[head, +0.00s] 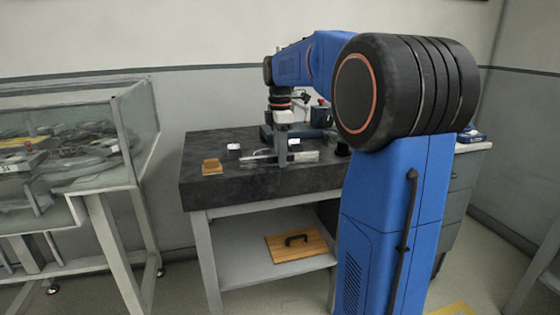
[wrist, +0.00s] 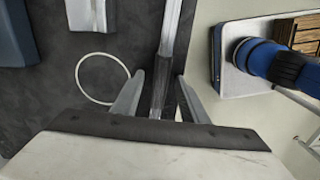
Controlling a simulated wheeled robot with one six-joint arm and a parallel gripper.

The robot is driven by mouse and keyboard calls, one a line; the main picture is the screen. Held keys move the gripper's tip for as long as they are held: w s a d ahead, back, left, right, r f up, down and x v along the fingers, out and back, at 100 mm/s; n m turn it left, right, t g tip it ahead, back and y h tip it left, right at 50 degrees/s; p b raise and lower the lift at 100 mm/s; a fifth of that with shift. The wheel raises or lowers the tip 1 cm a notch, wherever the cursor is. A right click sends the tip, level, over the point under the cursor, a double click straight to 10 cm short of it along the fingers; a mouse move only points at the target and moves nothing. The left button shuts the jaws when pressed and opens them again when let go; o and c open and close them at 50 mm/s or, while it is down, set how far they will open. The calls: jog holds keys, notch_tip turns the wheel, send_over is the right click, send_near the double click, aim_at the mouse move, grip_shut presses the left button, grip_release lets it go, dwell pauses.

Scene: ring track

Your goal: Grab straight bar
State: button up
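The straight bar (wrist: 171,35) is a narrow, silvery metal bar. In the wrist view it runs from the top edge down between my fingers. In the head view the bar (head: 303,157) lies near the front of the dark tabletop (head: 225,185), partly hidden by my gripper. My gripper (wrist: 160,97) points down over the tabletop, with one finger on each side of the bar and gaps visible beside it. It is open. In the head view my gripper (head: 281,152) is low at the bar; contact cannot be told there.
A thin white ring (wrist: 103,53) and a pale block (wrist: 92,14) lie left of the bar. A small wooden block (head: 211,166) sits at the table's left front. A wooden board (head: 297,246) with a black handle is on the lower shelf. A glass-sided case (head: 140,115) stands left.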

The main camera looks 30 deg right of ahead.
grip_shut()
jog(key=shift+r, duration=0.15)
